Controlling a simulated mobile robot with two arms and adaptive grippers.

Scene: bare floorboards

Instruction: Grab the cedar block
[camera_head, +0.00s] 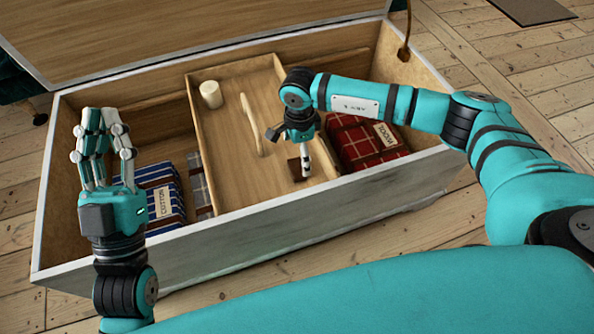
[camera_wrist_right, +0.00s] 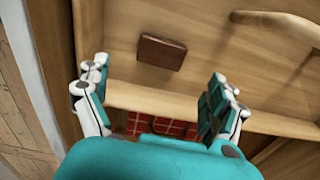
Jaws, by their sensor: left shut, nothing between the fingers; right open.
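The cedar block (camera_wrist_right: 161,52) is a small dark brown block lying on the floor of a wooden tray (camera_wrist_right: 110,30). In the head view the block (camera_head: 294,168) shows beside my right fingers, partly hidden. My right gripper (camera_head: 306,168) reaches down over the right part of the tray (camera_head: 225,135). In the right wrist view this gripper (camera_wrist_right: 155,80) is open, and the block appears beyond the gap between its fingertips, with nothing held. My left gripper (camera_head: 102,118) is shut and empty, fingers up, over the left end of the chest.
The open chest (camera_head: 250,245) has a raised lid (camera_head: 180,30) behind. The tray also holds a white cylinder (camera_head: 210,95) and a pale curved wooden piece (camera_head: 250,122). Below are a blue cotton blanket (camera_head: 163,190), a grey plaid cloth (camera_head: 201,185) and a red wool blanket (camera_head: 360,145).

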